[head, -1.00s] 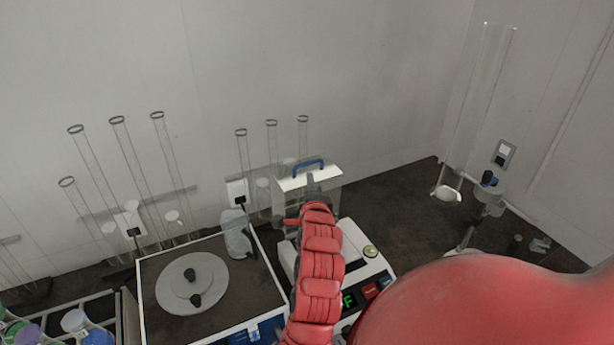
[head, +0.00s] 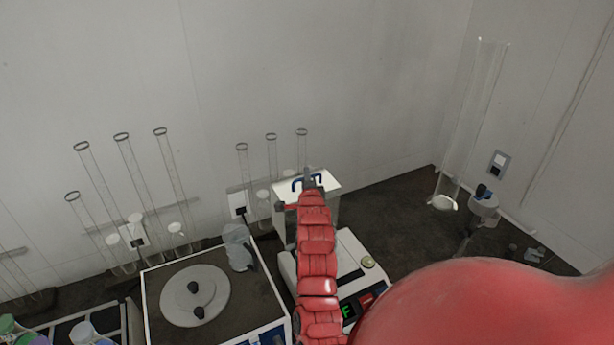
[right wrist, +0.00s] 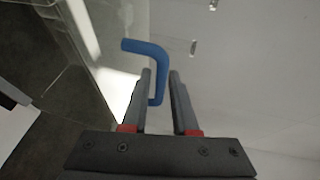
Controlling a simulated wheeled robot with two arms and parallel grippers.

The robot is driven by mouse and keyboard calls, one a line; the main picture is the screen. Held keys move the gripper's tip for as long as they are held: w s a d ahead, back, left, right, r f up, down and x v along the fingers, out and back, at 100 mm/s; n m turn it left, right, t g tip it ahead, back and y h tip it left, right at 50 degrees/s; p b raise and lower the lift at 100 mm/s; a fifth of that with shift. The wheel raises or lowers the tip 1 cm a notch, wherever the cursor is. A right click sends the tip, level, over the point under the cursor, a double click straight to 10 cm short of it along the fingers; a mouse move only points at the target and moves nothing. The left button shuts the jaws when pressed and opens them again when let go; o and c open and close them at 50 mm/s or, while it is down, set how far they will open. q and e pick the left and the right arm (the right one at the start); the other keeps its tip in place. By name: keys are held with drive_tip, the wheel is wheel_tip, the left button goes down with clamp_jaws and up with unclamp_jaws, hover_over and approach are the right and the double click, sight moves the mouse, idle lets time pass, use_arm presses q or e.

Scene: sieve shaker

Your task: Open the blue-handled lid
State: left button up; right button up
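The lid (head: 326,182) is a white plate with a blue handle (head: 296,183), on top of a clear box at the back of a white instrument. In the head view my right gripper (head: 309,177) is at the handle and covers part of it. In the right wrist view the blue handle (right wrist: 145,47) is a bent bar, and its near leg runs down between the fingers of my right gripper (right wrist: 161,80), close to the left finger. The fingers are apart, with a visible gap at the right finger. My left gripper is not in view.
The white instrument (head: 352,252) has a green display. A box with a round grey disc (head: 180,307) stands to its left, beside a clear jug (head: 237,250). Several glass tubes stand along the back wall. A tall clear tube (head: 470,125) stands at the right. The dark bench (head: 397,215) is clear between.

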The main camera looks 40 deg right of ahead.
drive_tip(key=shift+c, duration=0.3)
clamp_jaws()
drive_tip(key=shift+f, duration=0.15)
idle(1.1)
